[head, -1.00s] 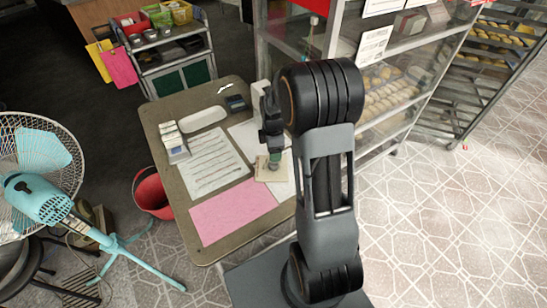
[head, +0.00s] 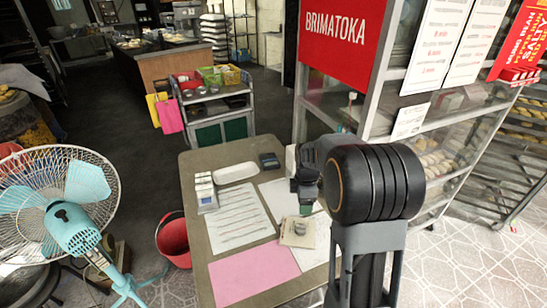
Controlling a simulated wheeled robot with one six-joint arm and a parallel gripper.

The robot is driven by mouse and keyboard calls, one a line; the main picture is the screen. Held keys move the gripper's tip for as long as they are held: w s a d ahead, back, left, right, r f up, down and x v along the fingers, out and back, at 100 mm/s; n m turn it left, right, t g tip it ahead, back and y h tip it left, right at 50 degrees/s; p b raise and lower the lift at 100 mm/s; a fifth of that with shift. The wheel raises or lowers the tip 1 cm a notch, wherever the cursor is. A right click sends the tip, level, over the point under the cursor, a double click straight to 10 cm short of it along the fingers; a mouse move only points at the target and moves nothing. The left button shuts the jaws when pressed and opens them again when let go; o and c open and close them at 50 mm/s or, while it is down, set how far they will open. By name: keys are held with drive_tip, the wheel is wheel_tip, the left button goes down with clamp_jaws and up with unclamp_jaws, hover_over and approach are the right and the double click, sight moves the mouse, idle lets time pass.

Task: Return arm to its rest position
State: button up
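My gripper (head: 307,205) hangs over the right part of the table (head: 197,190), pointing down, with dark greenish fingertips. From this angle I cannot tell whether its fingers are apart. Just below it in the picture, a small grey round object (head: 300,227) sits on a beige square block or pad (head: 297,240), which lies on white paper. The gripper appears apart from it. My arm's thick black joint and grey link hide the table's right side.
A printed sheet (head: 240,215), a pink sheet (head: 253,275), a white tray (head: 235,172) and a dark device (head: 269,160) lie on the table. A fan (head: 75,205) and red bucket (head: 173,240) stand left. A glass cabinet (head: 430,165) stands close on the right.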

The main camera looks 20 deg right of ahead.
drive_tip(key=s+a+r+m+t+p, duration=0.1)
drive_tip(key=s+a+r+m, duration=0.3)
drive_tip(key=s+m, duration=0.3)
drive_tip(key=s+a+r+m+t+p, duration=0.1)
drive_tip(key=s+a+r+m+t, duration=0.1)
drive_tip(key=s+a+r+m, duration=0.3)
drive_tip(key=shift+s+a+r+m+t, duration=0.25)
drive_tip(key=shift+s+r+m, duration=0.95)
drive_tip(key=shift+s, duration=0.95)
drive_tip(key=shift+f, duration=0.15)
drive_tip(key=shift+c, duration=0.3)
